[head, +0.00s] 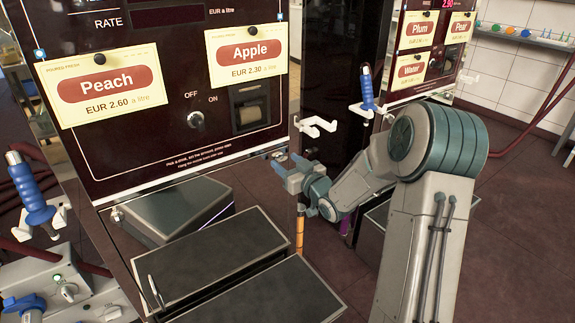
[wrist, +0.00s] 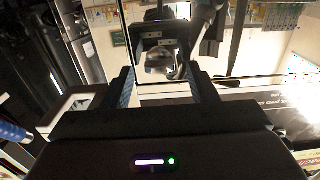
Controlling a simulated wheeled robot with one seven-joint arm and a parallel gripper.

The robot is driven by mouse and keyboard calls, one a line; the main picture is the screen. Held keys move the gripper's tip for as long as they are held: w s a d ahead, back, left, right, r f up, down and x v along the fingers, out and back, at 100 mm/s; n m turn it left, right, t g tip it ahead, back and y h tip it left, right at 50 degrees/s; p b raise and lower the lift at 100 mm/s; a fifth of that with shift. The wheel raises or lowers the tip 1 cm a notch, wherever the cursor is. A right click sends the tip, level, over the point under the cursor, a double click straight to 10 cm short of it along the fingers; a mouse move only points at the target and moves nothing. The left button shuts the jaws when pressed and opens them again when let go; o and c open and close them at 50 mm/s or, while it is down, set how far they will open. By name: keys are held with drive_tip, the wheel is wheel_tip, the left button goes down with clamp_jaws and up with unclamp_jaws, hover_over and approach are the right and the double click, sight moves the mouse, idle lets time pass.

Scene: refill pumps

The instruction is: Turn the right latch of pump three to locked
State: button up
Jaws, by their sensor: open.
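A dark pump (head: 150,120) with Peach and Apple cards fills the middle of the head view. I cannot read a pump number on it. A small pale fitting, perhaps a latch, shows at its lower left corner (head: 116,214). The lower right corner is partly covered by my gripper, so I cannot make out the right latch or its position. My gripper (head: 286,170) is beside that corner, pointing left. In the wrist view my gripper (wrist: 163,80) has its blue fingers spread with nothing held between them. A glossy reflecting surface (wrist: 150,30) lies beyond the fingers.
Blue nozzles hang at the pump's left (head: 33,195) and right (head: 367,90). An empty white hook (head: 315,126) juts out above my gripper. Another pump (head: 435,50) with Plum, Pear and Water cards stands behind right. Dark steps (head: 210,260) stand below the panel. Floor at right is clear.

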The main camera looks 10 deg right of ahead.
drive_tip(key=shift+w+a, duration=0.1)
drive_tip(key=shift+w, duration=0.15)
drive_tip(key=c, duration=1)
